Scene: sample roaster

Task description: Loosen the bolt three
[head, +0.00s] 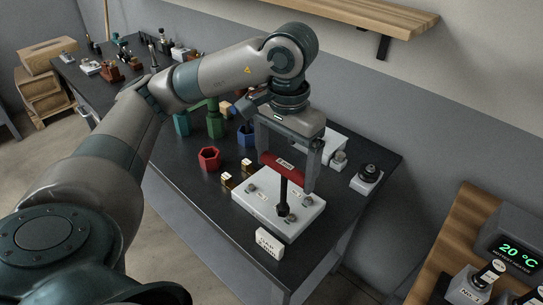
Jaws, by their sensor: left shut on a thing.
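My left gripper (287,167) is shut on the red handle of a T-shaped wrench (283,188). The wrench is upright, and its black shaft points down at a white plate (262,212) on the dark bench. The socket end is at the plate's front middle, beside or over a bolt; I cannot tell whether it is seated. Other bolt heads show on the plate, one at the back left (252,188) and one at the right (306,197). Small labels on the plate are too small to read. My right gripper is out of view.
A white sign block (269,243) stands in front of the plate. A red hexagonal cup (209,158) and small brass-coloured blocks (227,179) lie to the left. A black knob on a white base (368,174) is at the right. A wooden counter with a 20 °C display (517,252) is at lower right.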

